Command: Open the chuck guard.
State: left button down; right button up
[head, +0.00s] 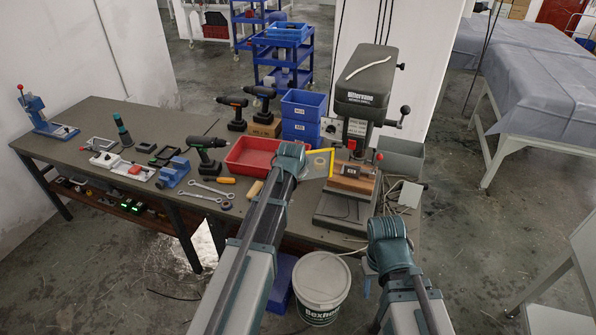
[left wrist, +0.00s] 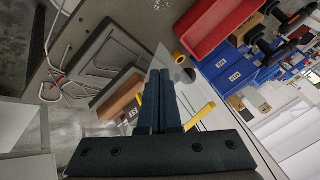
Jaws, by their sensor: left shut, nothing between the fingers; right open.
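The chuck guard (head: 331,165) is a clear panel with a yellow frame on the drill press (head: 366,85). It hangs upright in front of the chuck, above a brown block (head: 352,184). My left arm reaches up to the guard's left side. In the left wrist view my left gripper (left wrist: 160,78) is shut and empty, with yellow frame pieces (left wrist: 201,117) showing on both sides of the fingers. I cannot tell whether they touch the guard. In the head view the left fingertips are hidden by the wrist. My right gripper (head: 369,272) is open, low in front of the bench, away from the guard.
A red tray (head: 250,155) lies left of the press, with blue bins (head: 303,110) behind it. A cordless drill (head: 208,150) and wrenches (head: 205,193) lie further left on the bench. A grey box (head: 402,155) stands right of the press. A white bucket (head: 321,280) stands on the floor in front.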

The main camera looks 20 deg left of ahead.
pick_arm(q)
jog(key=s+a+f+p+v, duration=0.1)
jog(key=p+v, duration=0.7)
jog(key=v, duration=0.3)
jog(key=shift+s+d+r, duration=0.2)
jog(key=shift+s, duration=0.15)
jog(key=s+d+f+n+g+b, duration=0.1)
jog(key=s+d+f+g+b, duration=0.3)
jog(key=s, duration=0.8)
jog(key=s+d+f+n+g+b, duration=0.2)
jog(key=s+d+f+g+b, duration=0.1)
jog(key=s+d+f+b, duration=0.5)
jog(key=s+d+f, duration=0.3)
jog(key=d+f, duration=0.1)
jog(key=d, duration=0.2)
jog(key=shift+s+f+g, duration=0.35)
jog(key=shift+s+g, duration=0.05)
jog(key=shift+a, duration=0.15)
